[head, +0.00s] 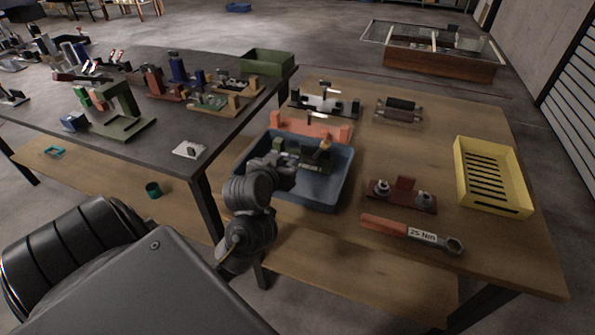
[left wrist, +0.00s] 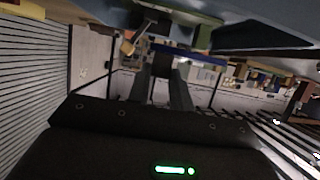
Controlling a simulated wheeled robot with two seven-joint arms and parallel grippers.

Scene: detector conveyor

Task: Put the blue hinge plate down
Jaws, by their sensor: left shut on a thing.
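My left gripper (head: 291,166) is low over the blue-grey bin (head: 338,188) on the wooden table in the head view. In the left wrist view its two fingers (left wrist: 163,68) are shut on a flat blue piece, the blue hinge plate (left wrist: 195,56), at their tips. In the head view I cannot make out the plate, as the gripper covers that spot. I cannot tell whether the plate touches the bin floor. A dark green part (head: 316,162) and an orange-brown knob (head: 324,145) show in the bin beside the gripper. My right gripper is not in view.
An orange fixture (head: 300,122) stands just behind the bin. To its right are a red-brown stand (head: 405,195), a torque wrench (head: 410,234) and a yellow slotted tray (head: 492,177). A dark table (head: 190,134) with many fixtures lies left. The wood between the bin and yellow tray is partly clear.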

